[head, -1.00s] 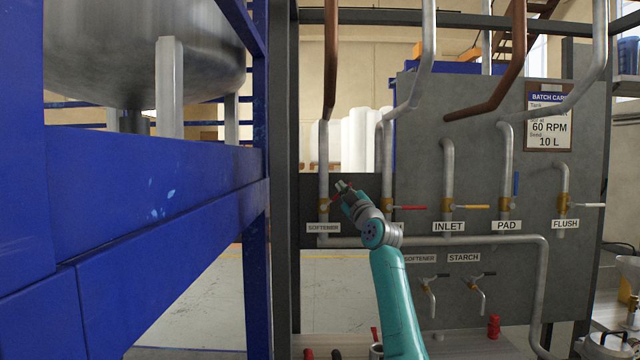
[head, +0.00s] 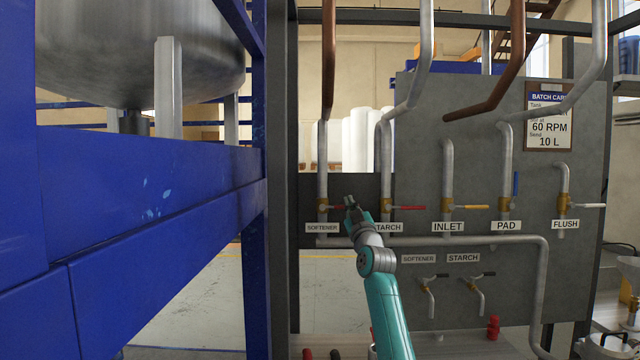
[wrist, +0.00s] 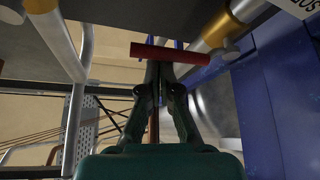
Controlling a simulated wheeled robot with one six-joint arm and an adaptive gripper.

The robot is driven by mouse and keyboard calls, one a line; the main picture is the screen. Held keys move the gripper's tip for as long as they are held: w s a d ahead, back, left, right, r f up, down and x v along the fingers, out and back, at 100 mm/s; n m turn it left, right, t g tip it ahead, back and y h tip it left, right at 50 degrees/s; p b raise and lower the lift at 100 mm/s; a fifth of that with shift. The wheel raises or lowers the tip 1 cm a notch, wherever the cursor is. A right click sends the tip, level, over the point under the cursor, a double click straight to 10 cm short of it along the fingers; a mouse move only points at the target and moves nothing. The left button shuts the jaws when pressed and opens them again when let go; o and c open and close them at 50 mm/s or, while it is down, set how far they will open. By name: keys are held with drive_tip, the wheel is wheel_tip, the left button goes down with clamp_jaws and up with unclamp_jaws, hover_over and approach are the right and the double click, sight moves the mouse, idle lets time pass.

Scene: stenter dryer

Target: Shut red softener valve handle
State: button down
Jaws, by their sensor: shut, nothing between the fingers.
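The softener valve (head: 323,205) is a brass body on the leftmost pipe, above the upper SOFTENER label (head: 322,228). Its red handle (head: 337,207) sticks out to the right, roughly level and crosswise to the upright pipe. My gripper (head: 350,202) is at the handle's right end and hides part of it. In the wrist view the red handle (wrist: 170,54) lies across, just beyond the tips of my gripper (wrist: 160,68), with the brass valve body (wrist: 222,28) at upper right. The fingers are shut with nothing between them. I cannot tell whether they touch the handle.
The starch valve's red handle (head: 410,208) is close to the right of my gripper. Inlet (head: 447,204), pad and flush valves follow further right. A blue steel frame (head: 150,200) fills the left. A horizontal pipe (head: 430,242) runs below the valves.

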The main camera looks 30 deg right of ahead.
drive_tip(key=shift+d+f, duration=0.1)
drive_tip(key=shift+f, duration=0.5)
drive_tip(key=shift+r, duration=0.1)
wheel_tip(320, 180, up, 4)
drive_tip(key=a+v, duration=0.2)
drive_tip(key=v, duration=0.8)
idle(0.3)
drive_tip(key=shift+w+a, duration=0.1)
